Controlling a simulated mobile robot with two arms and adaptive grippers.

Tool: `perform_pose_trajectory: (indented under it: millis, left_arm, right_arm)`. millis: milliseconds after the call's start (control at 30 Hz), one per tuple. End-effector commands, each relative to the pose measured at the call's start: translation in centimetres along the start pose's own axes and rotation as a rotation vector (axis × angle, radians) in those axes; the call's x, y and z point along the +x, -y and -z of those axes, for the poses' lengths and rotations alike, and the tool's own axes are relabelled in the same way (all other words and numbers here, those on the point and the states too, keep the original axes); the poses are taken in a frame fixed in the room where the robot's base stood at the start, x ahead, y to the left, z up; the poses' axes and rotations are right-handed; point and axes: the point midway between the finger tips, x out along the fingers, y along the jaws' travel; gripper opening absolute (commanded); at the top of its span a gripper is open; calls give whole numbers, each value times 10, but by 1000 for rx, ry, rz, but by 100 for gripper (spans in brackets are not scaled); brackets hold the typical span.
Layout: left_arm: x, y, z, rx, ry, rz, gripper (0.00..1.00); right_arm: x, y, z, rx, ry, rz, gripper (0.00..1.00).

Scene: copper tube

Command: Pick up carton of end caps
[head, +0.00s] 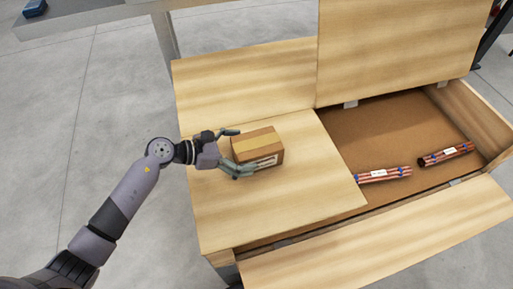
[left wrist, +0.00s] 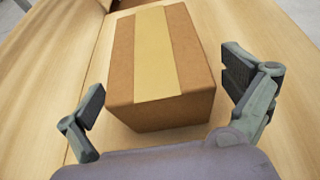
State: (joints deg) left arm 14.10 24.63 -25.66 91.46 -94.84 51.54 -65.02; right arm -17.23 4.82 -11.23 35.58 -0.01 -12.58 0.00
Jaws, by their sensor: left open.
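A small brown carton (head: 257,146) with a tan tape strip and a white label sits on the closed wooden lid panel of a large crate. My left gripper (head: 236,152) is open at the carton's left side, its fingers spread toward the near and far sides. In the left wrist view the carton (left wrist: 161,65) stands between and ahead of the two open fingertips (left wrist: 168,95), with gaps on both sides. The label is out of sight there. My right gripper is not in view.
The wooden crate's right part is open, with bundles of copper tubes (head: 385,174) (head: 446,155) on its brown floor (head: 400,130). A raised lid panel (head: 395,50) stands behind the opening. A grey table (head: 90,14) is at the back left. Bare lid surrounds the carton.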

Motion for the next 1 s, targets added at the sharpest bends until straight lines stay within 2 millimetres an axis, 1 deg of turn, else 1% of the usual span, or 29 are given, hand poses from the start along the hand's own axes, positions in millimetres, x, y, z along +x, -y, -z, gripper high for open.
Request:
perform_pose_trajectory:
  millis: [33,100,200,467,733,1000]
  left_arm:
    - [8,-1,-5,-2,3,1,98]
    - [18,-1,-3,-2,3,1,98]
    - [27,-1,-2,0,0,0,98]
    - [29,-1,-1,1,0,0,98]
    - [28,-1,-1,0,0,0,80]
    - [29,-1,0,0,-1,0,62]
  right_arm:
    - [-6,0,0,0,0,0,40]
    - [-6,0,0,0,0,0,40]
    - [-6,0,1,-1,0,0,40]
    - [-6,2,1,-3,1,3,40]
    - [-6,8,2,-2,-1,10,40]
    - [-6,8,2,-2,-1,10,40]
